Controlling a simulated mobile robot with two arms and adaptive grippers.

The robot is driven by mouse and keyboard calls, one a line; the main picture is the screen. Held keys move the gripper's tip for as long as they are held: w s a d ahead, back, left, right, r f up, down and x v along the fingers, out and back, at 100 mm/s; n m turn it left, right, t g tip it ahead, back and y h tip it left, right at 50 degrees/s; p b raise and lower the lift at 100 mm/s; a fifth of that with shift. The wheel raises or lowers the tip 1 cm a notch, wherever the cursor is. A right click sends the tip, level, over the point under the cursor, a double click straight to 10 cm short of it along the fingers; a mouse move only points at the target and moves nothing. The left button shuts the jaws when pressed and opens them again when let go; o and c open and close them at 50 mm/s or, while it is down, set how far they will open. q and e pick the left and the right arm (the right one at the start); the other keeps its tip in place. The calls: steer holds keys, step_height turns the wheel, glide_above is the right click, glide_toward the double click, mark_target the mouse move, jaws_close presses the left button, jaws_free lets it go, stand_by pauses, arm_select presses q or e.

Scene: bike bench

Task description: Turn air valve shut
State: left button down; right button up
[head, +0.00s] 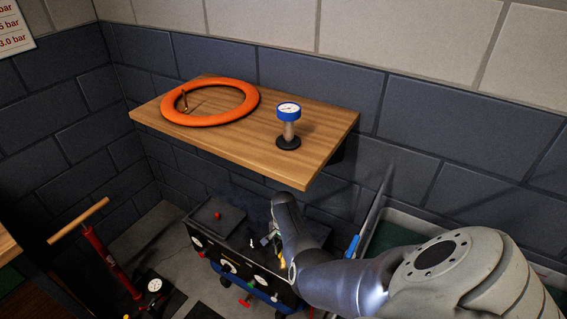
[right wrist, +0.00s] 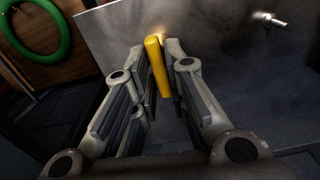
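A black box (head: 205,246) with a front panel of round gauges and coloured valve handles stands below the shelf. My right gripper (head: 272,240) is at the right part of this box, largely hidden behind my own arm. In the right wrist view a yellow valve lever (right wrist: 157,66) stands between the fingers of my right gripper (right wrist: 156,62). The fingers are drawn in close on both sides of it and appear shut on it. A bit of the yellow lever shows in the head view (head: 291,272). My left gripper is out of view.
A red pump (head: 103,250) stands at left. A grey-green bin (head: 400,222) lies right of the box. A green ring (right wrist: 60,45) hangs in the wrist view.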

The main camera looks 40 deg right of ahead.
steer(key=o, duration=0.3)
steer(key=shift+r, duration=0.1)
step_height(320, 180, up, 12)
stand_by(0.7)
stand_by(0.5)
